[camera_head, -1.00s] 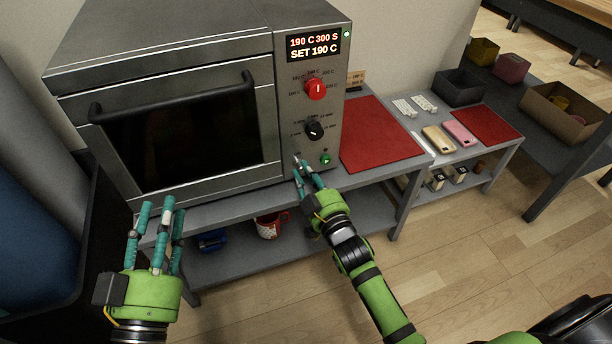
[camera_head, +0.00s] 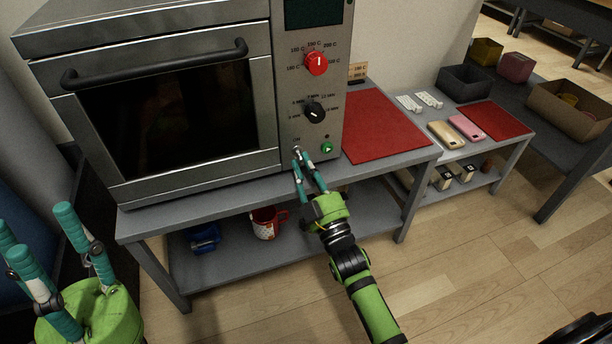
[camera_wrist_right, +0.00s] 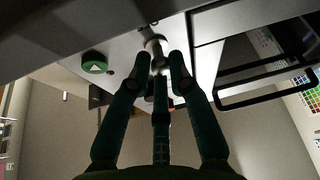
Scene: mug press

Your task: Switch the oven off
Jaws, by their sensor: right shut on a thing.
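The steel oven (camera_head: 180,110) stands on the grey table with its door shut. Its display (camera_head: 313,12) is dark and partly cut off at the top edge. The panel has a red knob (camera_head: 316,63), a black knob (camera_head: 314,112) and a green button (camera_head: 327,147). A small silver toggle switch (camera_wrist_right: 155,42) sits low on the panel, left of the button. My right gripper (camera_head: 305,172) reaches up to it from below, its fingers closed around the switch, partly hiding it. My left gripper (camera_head: 45,260) is open and empty at the lower left.
A red mat (camera_head: 380,125) lies right of the oven. The floor in front is clear.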

